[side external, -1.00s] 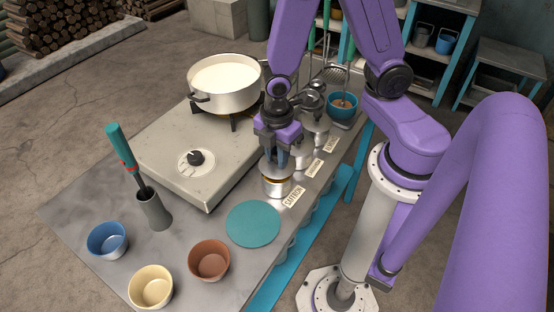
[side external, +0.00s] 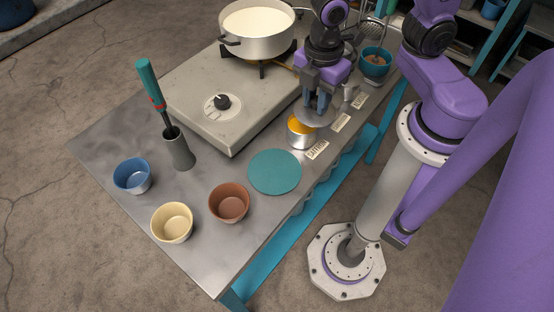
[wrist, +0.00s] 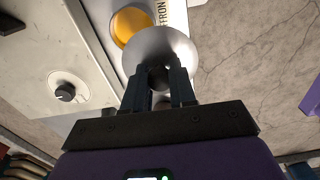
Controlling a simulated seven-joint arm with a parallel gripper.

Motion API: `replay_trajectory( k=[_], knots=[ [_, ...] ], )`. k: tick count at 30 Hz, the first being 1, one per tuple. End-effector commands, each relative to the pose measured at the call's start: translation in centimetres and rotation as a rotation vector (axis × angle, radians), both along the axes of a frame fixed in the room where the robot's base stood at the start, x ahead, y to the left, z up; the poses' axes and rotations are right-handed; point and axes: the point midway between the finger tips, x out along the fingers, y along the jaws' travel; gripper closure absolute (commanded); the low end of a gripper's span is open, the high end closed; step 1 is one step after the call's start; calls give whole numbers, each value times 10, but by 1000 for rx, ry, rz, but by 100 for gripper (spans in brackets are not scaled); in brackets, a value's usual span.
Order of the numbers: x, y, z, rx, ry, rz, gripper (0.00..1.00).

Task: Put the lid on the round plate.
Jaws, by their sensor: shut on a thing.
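My gripper (side external: 319,104) is shut on the knob of a silver round lid (side external: 316,118). The lid is up off the saffron jar (side external: 301,136), a little above it and offset to its right. The jar is open and shows orange contents. In the wrist view the fingers (wrist: 160,82) close on the lid's dark knob, the lid (wrist: 160,42) is a pale disc, and it partly covers the jar's orange contents (wrist: 130,24). The round plate (side external: 274,172), a flat teal disc, lies bare on the table to the lower left of the jar.
A brown bowl (side external: 229,203), a cream bowl (side external: 172,222) and a blue bowl (side external: 132,176) stand near the plate. A holder (side external: 180,152) with a teal-handled tool stands behind them. The stove (side external: 215,100) carries a pot of milk (side external: 257,30). Labels line the table edge.

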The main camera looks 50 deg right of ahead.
Motion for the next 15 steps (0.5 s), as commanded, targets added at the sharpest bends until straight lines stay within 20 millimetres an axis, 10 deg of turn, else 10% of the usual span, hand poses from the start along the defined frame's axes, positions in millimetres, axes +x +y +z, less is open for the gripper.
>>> replay_trajectory(
  k=[15],
  knots=[
    [-76, 17, -11, -3, 2, 53, 100]
  ],
)
